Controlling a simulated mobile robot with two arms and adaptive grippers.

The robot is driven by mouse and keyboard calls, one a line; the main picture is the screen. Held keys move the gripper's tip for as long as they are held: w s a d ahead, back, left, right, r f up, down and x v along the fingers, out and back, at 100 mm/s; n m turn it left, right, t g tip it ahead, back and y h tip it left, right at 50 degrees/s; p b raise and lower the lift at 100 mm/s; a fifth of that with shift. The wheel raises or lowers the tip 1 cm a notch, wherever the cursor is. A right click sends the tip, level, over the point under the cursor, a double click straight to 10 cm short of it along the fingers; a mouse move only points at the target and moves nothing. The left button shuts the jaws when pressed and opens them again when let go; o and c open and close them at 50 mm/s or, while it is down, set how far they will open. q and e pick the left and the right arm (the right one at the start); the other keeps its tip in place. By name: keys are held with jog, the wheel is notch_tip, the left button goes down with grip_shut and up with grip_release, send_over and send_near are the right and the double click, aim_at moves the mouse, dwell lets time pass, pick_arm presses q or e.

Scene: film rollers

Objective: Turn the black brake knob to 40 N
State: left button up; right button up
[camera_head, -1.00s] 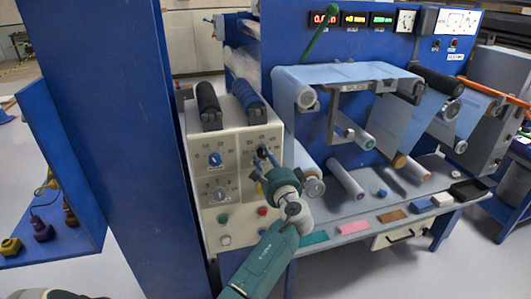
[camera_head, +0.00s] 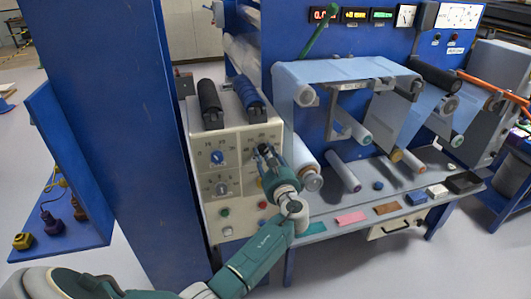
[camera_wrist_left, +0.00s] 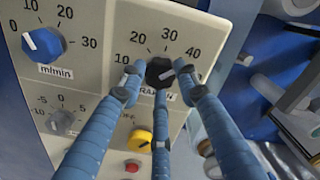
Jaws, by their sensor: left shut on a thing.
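The black brake knob (camera_wrist_left: 160,70) sits on the cream control panel (camera_head: 239,203), in a printed scale running from 10 past 40. My left gripper (camera_wrist_left: 158,84) is shut on it, its blue fingers around the knob's sides and lower edge. A short white mark on the knob points to the right, towards the upper right of the scale; its exact reading is hard to tell. In the head view the left gripper (camera_head: 266,156) covers most of the knob. The label under the knob is partly hidden by a finger. My right gripper is not in view.
A blue m/min knob (camera_wrist_left: 43,44) and a grey knob (camera_wrist_left: 61,122) are left of the black knob. A yellow knob (camera_wrist_left: 140,141) and red button (camera_wrist_left: 132,166) are below it. A blue column (camera_head: 115,130) stands left of the panel; film rollers (camera_head: 342,172) are to the right.

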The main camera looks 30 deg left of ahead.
pick_arm(q)
jog(key=shift+w+r, duration=0.1)
jog(key=shift+r, duration=0.15)
jog(key=o, duration=1)
jog(key=shift+c, duration=0.2)
jog(key=shift+o, duration=0.9)
jog(key=shift+a+f, duration=0.1)
jog(key=shift+f, duration=0.1)
jog(key=v, duration=1.2)
jog(key=shift+w, duration=0.1)
